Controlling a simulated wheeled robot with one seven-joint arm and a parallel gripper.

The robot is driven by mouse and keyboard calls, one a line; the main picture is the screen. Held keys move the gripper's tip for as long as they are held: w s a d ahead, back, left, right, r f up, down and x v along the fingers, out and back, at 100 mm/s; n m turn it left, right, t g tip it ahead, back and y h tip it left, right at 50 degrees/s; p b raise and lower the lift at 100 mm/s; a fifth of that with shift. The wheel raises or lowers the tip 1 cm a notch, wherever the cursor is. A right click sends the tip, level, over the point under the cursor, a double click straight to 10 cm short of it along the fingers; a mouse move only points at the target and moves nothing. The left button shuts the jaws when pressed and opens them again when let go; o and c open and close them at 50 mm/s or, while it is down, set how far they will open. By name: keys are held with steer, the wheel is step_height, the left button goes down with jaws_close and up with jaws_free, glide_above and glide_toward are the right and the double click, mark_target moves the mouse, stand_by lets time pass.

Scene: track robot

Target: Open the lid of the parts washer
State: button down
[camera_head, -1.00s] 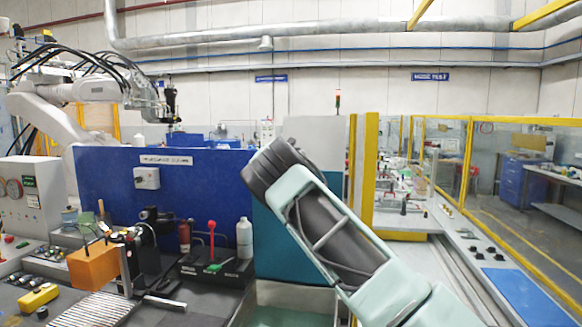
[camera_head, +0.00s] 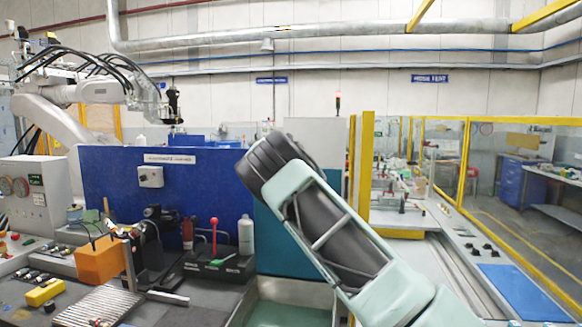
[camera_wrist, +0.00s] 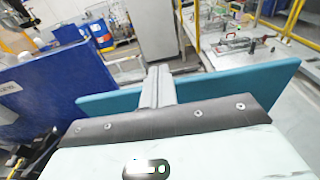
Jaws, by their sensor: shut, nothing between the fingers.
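The parts washer shows as a pale basin (camera_head: 290,292) with a greenish floor at the bottom centre of the head view. A teal panel (camera_head: 272,245), apparently its lid, stands upright behind the basin. My arm covers much of it. In the wrist view the teal panel (camera_wrist: 115,103) runs across the picture beneath my gripper. My gripper (camera_wrist: 158,72) has its fingers together and empty, reaching past the panel's upper edge. I cannot tell whether they touch it. In the head view the fingers are hidden behind my wrist.
A blue partition (camera_head: 120,195) stands left of the teal panel. The bench before it holds an orange block (camera_head: 103,260), a red-knobbed lever (camera_head: 214,235) and a white bottle (camera_head: 246,235). Yellow-framed fencing (camera_head: 466,165) lies at the right.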

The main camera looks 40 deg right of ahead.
steer(key=s+a+r+b, duration=0.2)
steer(key=s+a+r, duration=0.2)
steer(key=a+r, duration=0.15)
steer(key=s+a+f+m+g+y+b, duration=0.1)
steer(key=s+a+f+m+y, duration=0.15)
steer(key=a+f+m, duration=0.35)
steer(key=s+a+f+m+g+y+b, duration=0.1)
steer(key=s+a+f+m+y, duration=0.15)
steer(key=a+f, duration=0.4)
steer(key=s+a+f+m+g+y+b, duration=0.1)
steer(key=s+a+f+m+y, duration=0.15)
steer(key=s+a+f, duration=0.5)
steer(key=s+a+f+m+g+y+b, duration=0.1)
steer(key=s+a+f+m+g+y, duration=0.2)
steer(key=a, duration=0.7)
steer(key=s+a+f+m+g+y+b, duration=0.1)
steer(key=s+a+f, duration=0.2)
steer(key=s+a, duration=0.5)
steer(key=s+a+f+m+g+y, duration=0.1)
steer(key=s+a+f+y, duration=0.1)
steer(key=s+a, duration=0.7)
steer(key=s+f+m+g, duration=0.1)
steer(key=s+f, duration=0.1)
steer(key=s, duration=0.7)
steer(key=s+a+f+g+b, duration=0.1)
steer(key=s, duration=0.9)
steer(key=shift+f+m, duration=0.4)
